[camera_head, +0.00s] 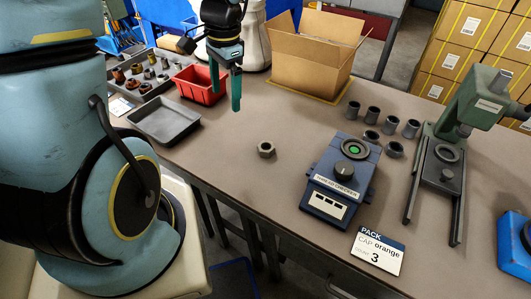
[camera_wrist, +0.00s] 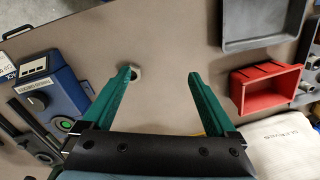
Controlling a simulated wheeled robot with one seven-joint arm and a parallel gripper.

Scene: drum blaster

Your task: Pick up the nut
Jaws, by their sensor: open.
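The nut (camera_head: 266,149) is a small grey-tan hex nut lying on the brown table, in the middle of the head view. In the wrist view the nut (camera_wrist: 135,73) shows just beyond the tip of the left finger, partly hidden by it. My gripper (camera_head: 226,92) has teal fingers and hangs above the table, up and to the left of the nut in the head view. In the wrist view my gripper (camera_wrist: 160,73) has its two fingers spread wide with nothing between them.
A blue tester box (camera_head: 340,180) stands right of the nut. A grey tray (camera_head: 163,121) and a red bin (camera_head: 200,84) lie to the left. A cardboard box (camera_head: 311,50) stands behind. Several grey cups (camera_head: 391,124) and a press (camera_head: 443,165) are at right. Table around the nut is clear.

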